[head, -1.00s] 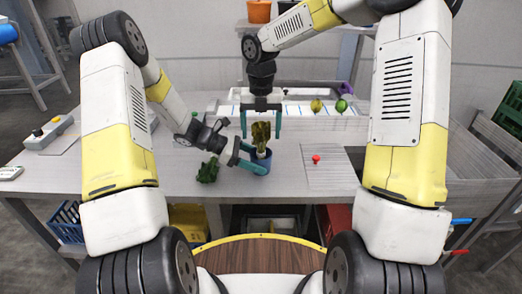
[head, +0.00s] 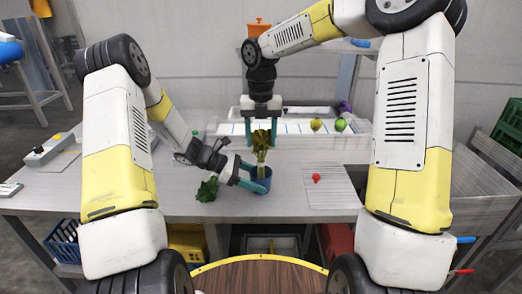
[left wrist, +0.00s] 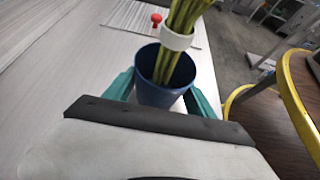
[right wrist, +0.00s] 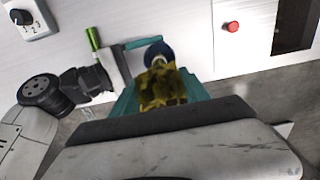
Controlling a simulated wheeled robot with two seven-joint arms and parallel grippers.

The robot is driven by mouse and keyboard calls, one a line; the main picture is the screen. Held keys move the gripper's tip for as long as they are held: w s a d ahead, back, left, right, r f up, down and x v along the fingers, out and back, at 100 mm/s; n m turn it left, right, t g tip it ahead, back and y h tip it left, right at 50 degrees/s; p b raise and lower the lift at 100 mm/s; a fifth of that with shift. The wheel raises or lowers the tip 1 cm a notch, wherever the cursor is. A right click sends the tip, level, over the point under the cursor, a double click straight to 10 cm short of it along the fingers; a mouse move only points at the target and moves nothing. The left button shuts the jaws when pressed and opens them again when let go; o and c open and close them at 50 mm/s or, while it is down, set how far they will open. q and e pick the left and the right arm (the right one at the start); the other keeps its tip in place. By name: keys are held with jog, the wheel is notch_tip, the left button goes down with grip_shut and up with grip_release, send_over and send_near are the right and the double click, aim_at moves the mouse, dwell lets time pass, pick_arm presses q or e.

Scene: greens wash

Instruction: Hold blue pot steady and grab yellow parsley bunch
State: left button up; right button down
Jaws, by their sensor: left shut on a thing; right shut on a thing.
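The blue pot (head: 262,184) stands on the table near its front edge. My left gripper (head: 258,180) is shut around the pot from the left; its teal fingers flank the pot (left wrist: 160,92) in the left wrist view. The yellow parsley bunch (head: 261,143) is upright, with yellowish-green leaves on top. Its stems (left wrist: 178,45), wrapped by a white band, reach down into the pot. My right gripper (head: 262,138) points down from above and is shut on the bunch. In the right wrist view the leaves (right wrist: 161,88) lie between its fingers and partly hide the pot (right wrist: 158,53).
A dark green leafy bunch (head: 207,189) lies left of the pot. A red radish-like item (head: 316,178) lies on a ribbed white mat (head: 333,194) to the right. A white trough (head: 300,143) behind holds several coloured vegetables. An orange pot (head: 259,27) stands on the shelf.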

aim_at(261, 128)
notch_tip(261, 128, up, 6)
jog(key=shift+r, duration=0.15)
pick_arm(q)
jog(key=o, duration=1.1)
jog(key=shift+c, duration=0.2)
